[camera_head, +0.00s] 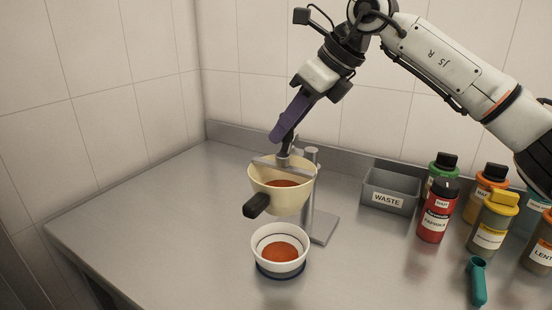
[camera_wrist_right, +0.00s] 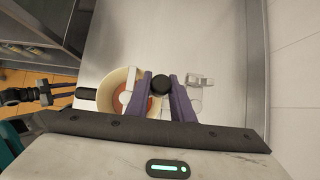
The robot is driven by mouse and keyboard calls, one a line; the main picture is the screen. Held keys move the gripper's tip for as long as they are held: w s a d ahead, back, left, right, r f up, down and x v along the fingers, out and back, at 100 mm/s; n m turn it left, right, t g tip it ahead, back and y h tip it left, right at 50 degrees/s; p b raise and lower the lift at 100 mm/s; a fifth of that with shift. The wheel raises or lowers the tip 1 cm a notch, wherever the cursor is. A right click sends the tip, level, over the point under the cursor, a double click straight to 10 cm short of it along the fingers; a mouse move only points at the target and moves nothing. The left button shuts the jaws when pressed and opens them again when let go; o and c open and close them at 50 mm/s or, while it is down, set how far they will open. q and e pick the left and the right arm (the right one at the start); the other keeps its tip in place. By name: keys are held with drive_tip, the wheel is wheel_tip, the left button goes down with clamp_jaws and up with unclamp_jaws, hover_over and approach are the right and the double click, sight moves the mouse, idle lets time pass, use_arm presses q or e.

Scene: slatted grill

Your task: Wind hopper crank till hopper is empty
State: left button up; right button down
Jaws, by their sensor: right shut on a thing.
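The cream hopper (camera_head: 262,199) is held on a metal stand (camera_head: 310,200) above the table, with orange-red contents (camera_head: 282,184) inside. How much is left at its bottom cannot be told. A black side handle (camera_head: 257,205) sticks out toward the front left. A white bowl (camera_head: 264,262) with a dark base stands below, holding an orange-red heap. My right gripper (camera_head: 281,134) is above the hopper, its purple fingers shut on the black crank knob (camera_wrist_right: 160,85). The fingers partly hide the hopper in the right wrist view.
A grey waste bin (camera_head: 376,198) stands behind right. Several spice bottles stand at the right, including a red one (camera_head: 435,222) and a yellow-capped one (camera_head: 491,222). The table's left part (camera_head: 150,225) is clear.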

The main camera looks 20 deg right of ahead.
drive_tip(key=shift+s+d+f, duration=0.1)
drive_tip(key=shift+s+d, duration=0.15)
drive_tip(key=shift+s, duration=0.05)
drive_tip(key=shift+d, duration=0.1)
drive_tip(key=shift+s+d+f, duration=0.1)
drive_tip(key=shift+s+d, duration=0.25)
drive_tip(key=shift+s, duration=0.05)
